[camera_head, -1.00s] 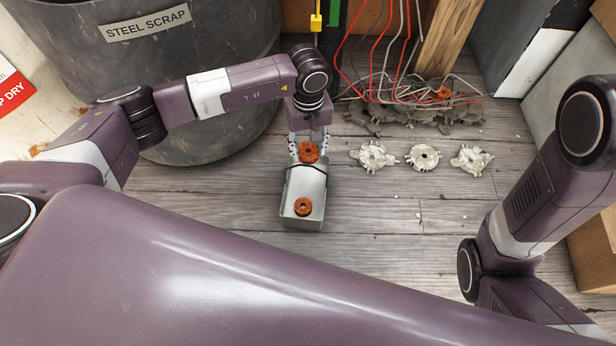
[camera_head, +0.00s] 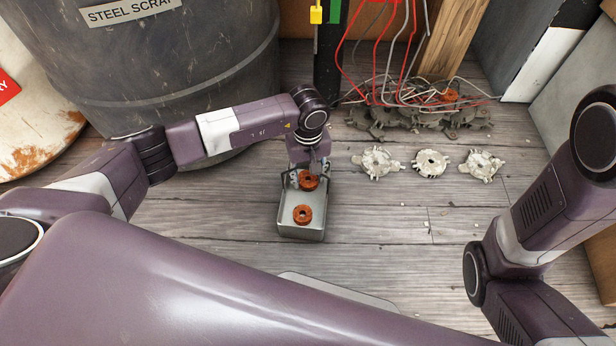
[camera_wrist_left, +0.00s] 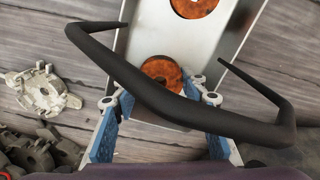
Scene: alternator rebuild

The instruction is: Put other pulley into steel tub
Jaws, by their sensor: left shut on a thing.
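The small grey steel tub (camera_head: 287,222) stands on the plank floor in front of me. One rusty orange pulley (camera_head: 302,214) lies inside its near end; it shows at the top of the wrist view (camera_wrist_left: 195,4). My left gripper (camera_head: 308,176) is shut on the other rusty pulley (camera_head: 309,183), at the tub's far end. In the left wrist view this pulley (camera_wrist_left: 162,70) sits between the fingertips, over or inside the tub (camera_wrist_left: 140,38); its exact height is unclear. The tub's black handle (camera_wrist_left: 170,100) arches across the wrist view. My right gripper is out of view.
A large dark drum labelled STEEL SCRAP (camera_head: 170,75) stands at the back left. Three pale metal castings (camera_head: 431,163) lie right of the tub. Red and white wires (camera_head: 400,85) hang over darker castings (camera_head: 420,118) behind. The floor between tub and right arm is mostly clear.

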